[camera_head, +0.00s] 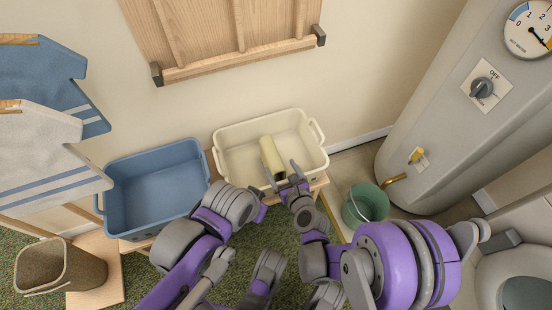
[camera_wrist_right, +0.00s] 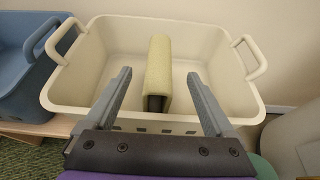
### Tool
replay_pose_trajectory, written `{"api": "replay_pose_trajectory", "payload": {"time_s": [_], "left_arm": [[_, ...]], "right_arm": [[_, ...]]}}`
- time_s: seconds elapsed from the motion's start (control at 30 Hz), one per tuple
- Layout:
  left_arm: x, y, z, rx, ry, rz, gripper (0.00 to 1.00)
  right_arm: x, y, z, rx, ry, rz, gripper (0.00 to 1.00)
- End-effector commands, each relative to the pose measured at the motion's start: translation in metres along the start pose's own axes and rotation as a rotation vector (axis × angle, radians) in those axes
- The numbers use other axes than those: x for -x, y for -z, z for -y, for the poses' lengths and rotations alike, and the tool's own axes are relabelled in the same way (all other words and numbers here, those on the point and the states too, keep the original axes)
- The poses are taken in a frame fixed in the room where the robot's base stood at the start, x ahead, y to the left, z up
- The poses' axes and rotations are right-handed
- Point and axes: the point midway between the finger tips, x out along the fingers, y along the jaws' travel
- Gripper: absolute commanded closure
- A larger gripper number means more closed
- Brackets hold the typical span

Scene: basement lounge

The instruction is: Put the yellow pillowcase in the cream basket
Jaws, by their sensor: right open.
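The pale yellow pillowcase (camera_head: 270,156), a narrow folded bundle, is inside the cream basket (camera_head: 236,137), near its middle and toward the near wall. In the right wrist view the pillowcase (camera_wrist_right: 159,66) stands on edge in the basket (camera_wrist_right: 80,75), its near end dark. My right gripper (camera_head: 286,172) is open at the basket's near rim. In the wrist view its two fingers (camera_wrist_right: 162,92) point into the basket, one on each side of the pillowcase, with a gap to it on both sides. My left arm is left of the right one; its fingertips cannot be made out.
A blue basket (camera_head: 200,160) stands left of the cream one, both on a low wooden bench (camera_head: 133,246). A green bucket (camera_head: 353,210) and a large grey boiler (camera_head: 425,130) are at right. Shirts hang at left above a brown bin (camera_head: 70,262).

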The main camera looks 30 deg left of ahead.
Motion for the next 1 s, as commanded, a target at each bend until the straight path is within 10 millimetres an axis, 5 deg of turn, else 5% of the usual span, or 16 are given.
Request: {"api": "replay_pose_trajectory", "payload": {"time_s": [0.2,0.67,0.83,1.0], "left_arm": [[0.004,0.001,0.000,0.000,0.000,-0.001,1.00],[0.005,0.001,0.000,0.000,0.000,-0.001,1.00],[0.005,0.001,0.000,0.000,0.000,-0.001,1.00],[0.005,0.001,0.000,0.000,0.000,-0.001,1.00]], "right_arm": [[0.033,0.000,0.001,0.000,0.001,0.000,0.11],[0.045,-0.002,0.006,0.056,0.004,-0.014,0.11],[0.077,-0.011,0.040,0.402,0.012,-0.111,0.11],[0.138,-0.012,0.082,0.918,-0.041,-0.289,0.11]]}}
